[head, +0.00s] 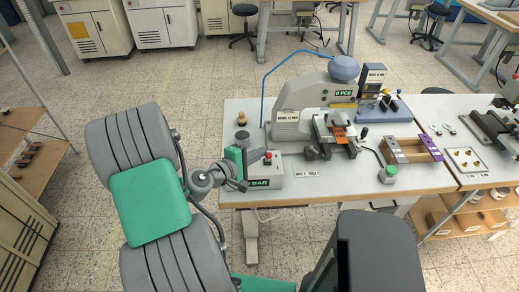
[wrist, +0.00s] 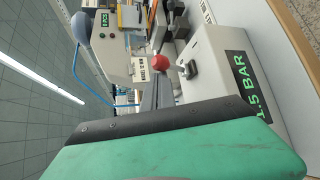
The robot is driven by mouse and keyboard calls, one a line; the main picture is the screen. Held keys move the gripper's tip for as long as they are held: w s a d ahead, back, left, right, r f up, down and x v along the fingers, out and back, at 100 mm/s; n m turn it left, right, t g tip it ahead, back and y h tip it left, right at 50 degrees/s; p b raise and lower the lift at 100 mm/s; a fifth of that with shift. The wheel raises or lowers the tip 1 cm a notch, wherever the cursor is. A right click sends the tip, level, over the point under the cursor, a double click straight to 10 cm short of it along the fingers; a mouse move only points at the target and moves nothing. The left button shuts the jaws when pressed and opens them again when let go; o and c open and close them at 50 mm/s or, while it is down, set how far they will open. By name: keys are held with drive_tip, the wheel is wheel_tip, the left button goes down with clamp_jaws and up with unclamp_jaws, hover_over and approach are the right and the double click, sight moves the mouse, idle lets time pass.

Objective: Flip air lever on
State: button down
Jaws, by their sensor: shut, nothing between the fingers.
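The air lever has a red ball knob (head: 267,155) and stands on top of a light grey air unit (head: 266,172) at the table's front left corner. The wrist view shows the red knob (wrist: 160,62) beside the lever's dark base (wrist: 187,68). The unit's green-lit display (wrist: 250,100) reads 1.5 BAR in that view. My gripper (head: 250,160) is shut and empty, just left of the knob. In the wrist view its fingers (wrist: 158,92) point at the knob and lie very close to it; I cannot tell whether they touch. The hand hides part of the unit.
A foil stamping press (head: 300,108) stands behind the unit, with a blue hose (head: 264,85) looping above it. A green button (head: 390,171) and a purple-ended holder (head: 412,149) are to the right. A wooden-topped stamp (head: 242,118) stands at the back left.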

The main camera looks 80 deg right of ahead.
drive_tip(key=shift+s+a+f, duration=0.15)
drive_tip(key=shift+a+f, duration=0.05)
drive_tip(key=shift+a, duration=0.15)
idle(0.5)
drive_tip(key=shift+w+a+f, duration=0.2)
drive_tip(key=shift+a+f, duration=0.05)
drive_tip(key=shift+a, duration=0.05)
drive_tip(key=w+a+f+b, duration=0.2)
drive_tip(key=w+a+f, duration=0.1)
drive_tip(key=w+a, duration=0.2)
drive_tip(key=shift+a+f, duration=0.15)
drive_tip(key=shift+a, duration=0.75)
drive_tip(key=shift+w, duration=0.1)
